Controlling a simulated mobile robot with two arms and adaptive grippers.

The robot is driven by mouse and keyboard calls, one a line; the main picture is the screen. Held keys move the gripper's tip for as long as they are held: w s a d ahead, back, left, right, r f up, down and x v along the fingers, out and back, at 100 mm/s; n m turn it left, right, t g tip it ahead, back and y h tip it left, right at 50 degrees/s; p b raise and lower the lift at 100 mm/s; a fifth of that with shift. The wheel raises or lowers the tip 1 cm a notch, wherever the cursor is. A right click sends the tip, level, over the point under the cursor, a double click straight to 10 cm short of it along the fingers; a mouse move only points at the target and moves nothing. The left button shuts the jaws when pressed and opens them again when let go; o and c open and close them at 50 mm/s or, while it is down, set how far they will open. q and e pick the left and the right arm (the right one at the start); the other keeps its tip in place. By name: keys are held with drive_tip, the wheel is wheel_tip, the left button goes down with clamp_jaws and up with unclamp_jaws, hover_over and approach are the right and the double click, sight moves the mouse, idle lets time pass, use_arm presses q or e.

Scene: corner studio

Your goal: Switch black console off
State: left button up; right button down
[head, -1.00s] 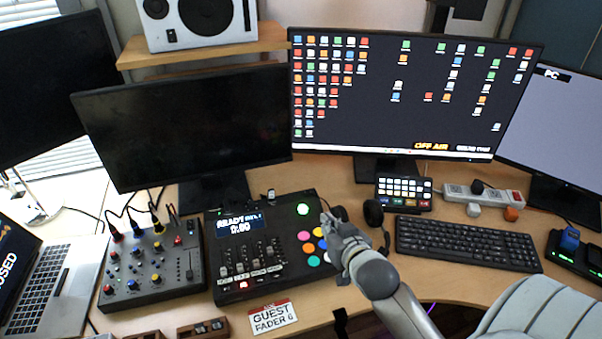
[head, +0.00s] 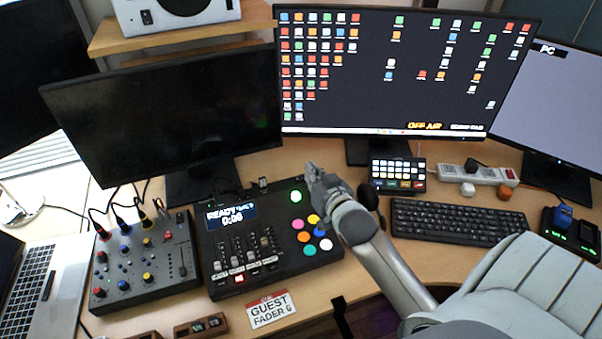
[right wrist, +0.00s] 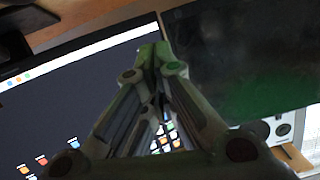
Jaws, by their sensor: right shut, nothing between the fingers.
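The black console (head: 230,288) lies on the desk in the head view. Its small screen (head: 232,216) is lit and reads READY with 0:00. A round green button (head: 296,196) glows at its upper right, with several coloured pads below it and faders at the left. My right gripper (head: 312,172) is shut and empty, by the console's back right corner in the picture; its height above the desk is hard to tell. In the right wrist view the closed fingertips (right wrist: 153,50) point toward the monitors. The console's back right edge is partly hidden by my gripper. My left gripper is not in view.
A dark mixer (head: 145,275) with cables stands left of the console. A dark monitor (head: 165,120) and a lit monitor (head: 400,70) rise behind. A keyboard (head: 455,218) and a small button pad (head: 398,174) lie to the right. A GUEST FADER 6 card (head: 271,309) lies in front.

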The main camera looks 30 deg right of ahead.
hover_over(300, 178)
drive_tip(key=s, duration=0.2)
drive_tip(key=shift+w+a+f, duration=0.1)
drive_tip(key=shift+a+f, duration=0.05)
drive_tip(key=shift+f, duration=0.55)
wheel_tip(300, 178, down, 3)
drive_tip(key=shift+w+a+r, duration=0.1)
drive_tip(key=shift+a+r, duration=0.05)
drive_tip(key=shift+a+f, duration=0.1)
drive_tip(key=shift+f, duration=0.65)
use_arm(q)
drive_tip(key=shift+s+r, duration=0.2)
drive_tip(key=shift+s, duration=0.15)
